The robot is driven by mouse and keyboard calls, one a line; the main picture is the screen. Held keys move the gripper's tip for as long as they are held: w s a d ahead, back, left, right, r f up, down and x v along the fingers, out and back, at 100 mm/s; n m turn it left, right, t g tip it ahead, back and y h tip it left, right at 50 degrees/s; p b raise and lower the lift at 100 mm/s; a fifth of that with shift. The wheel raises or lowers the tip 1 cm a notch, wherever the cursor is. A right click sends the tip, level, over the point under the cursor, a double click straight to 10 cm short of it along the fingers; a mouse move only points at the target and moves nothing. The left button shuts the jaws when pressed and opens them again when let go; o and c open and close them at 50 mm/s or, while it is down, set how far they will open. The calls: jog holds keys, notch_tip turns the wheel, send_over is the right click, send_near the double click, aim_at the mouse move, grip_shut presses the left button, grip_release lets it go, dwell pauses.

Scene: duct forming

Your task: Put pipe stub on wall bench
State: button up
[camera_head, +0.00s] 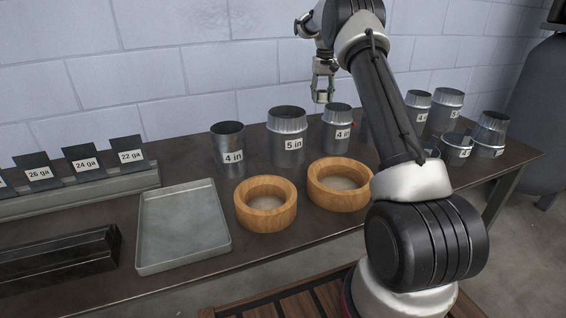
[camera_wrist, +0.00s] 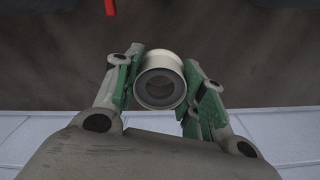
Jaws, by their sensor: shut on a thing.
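My gripper (camera_head: 323,82) is raised above the back of the wall bench (camera_head: 182,165), near the block wall. In the wrist view my gripper (camera_wrist: 160,88) has its green-padded fingers on either side of a short, pale, hollow round piece, the pipe stub (camera_wrist: 159,64). Its open end faces the wrist camera. The stub is held clear of the brown bench top (camera_wrist: 220,60). In the head view the stub is too small between the fingers to make out clearly.
Labelled metal fittings, such as a 5 in one (camera_head: 288,140) and a 4 in one (camera_head: 228,150), stand below and around the gripper. Two wooden rings (camera_head: 265,222) and a grey tray (camera_head: 150,262) lie in front. Gauge cards (camera_head: 85,160) stand left. A red object (camera_wrist: 111,8) shows at the wrist view's top.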

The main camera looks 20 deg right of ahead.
aim_at(319, 133)
notch_tip(319, 133, down, 13)
jog(key=shift+r, duration=0.1)
dwell(0.4)
jog(key=o, duration=1)
